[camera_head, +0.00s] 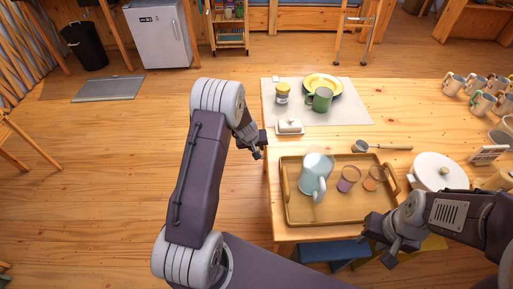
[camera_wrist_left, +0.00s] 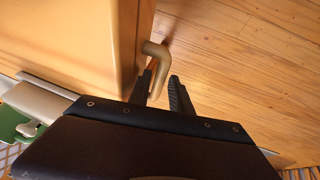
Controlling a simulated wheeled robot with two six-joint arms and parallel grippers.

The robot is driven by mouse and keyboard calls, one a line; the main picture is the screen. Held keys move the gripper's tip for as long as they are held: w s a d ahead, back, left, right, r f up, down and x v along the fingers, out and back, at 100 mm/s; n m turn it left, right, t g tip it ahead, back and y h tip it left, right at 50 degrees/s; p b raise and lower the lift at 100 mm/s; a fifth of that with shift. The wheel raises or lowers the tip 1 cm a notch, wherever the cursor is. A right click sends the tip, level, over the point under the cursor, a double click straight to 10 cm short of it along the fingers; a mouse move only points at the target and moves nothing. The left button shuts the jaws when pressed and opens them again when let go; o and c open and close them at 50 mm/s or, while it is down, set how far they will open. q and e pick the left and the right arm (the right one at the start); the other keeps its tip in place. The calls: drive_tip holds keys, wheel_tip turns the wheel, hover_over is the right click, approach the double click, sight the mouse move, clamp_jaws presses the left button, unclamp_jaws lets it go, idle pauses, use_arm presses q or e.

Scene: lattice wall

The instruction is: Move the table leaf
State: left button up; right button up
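The wooden table (camera_head: 420,103) has a light top, and its left edge runs beside my left gripper (camera_head: 256,150). I cannot tell where a separate leaf begins. In the left wrist view the table's wooden side (camera_wrist_left: 70,40) fills the upper left. A bent tan handle (camera_wrist_left: 157,52) sticks out beside that side. My left gripper (camera_wrist_left: 163,82) is open, with the handle's lower part between its two fingers and a gap to the right finger.
A wooden tray (camera_head: 300,217) holds a light-blue pitcher (camera_head: 314,175) and two small cups. A placemat (camera_head: 350,113) carries a green mug, yellow bowl, jar and butter dish. A white pot (camera_head: 437,172) and several mugs stand at right.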

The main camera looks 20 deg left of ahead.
use_arm(q)
clamp_jaws()
idle(1.3)
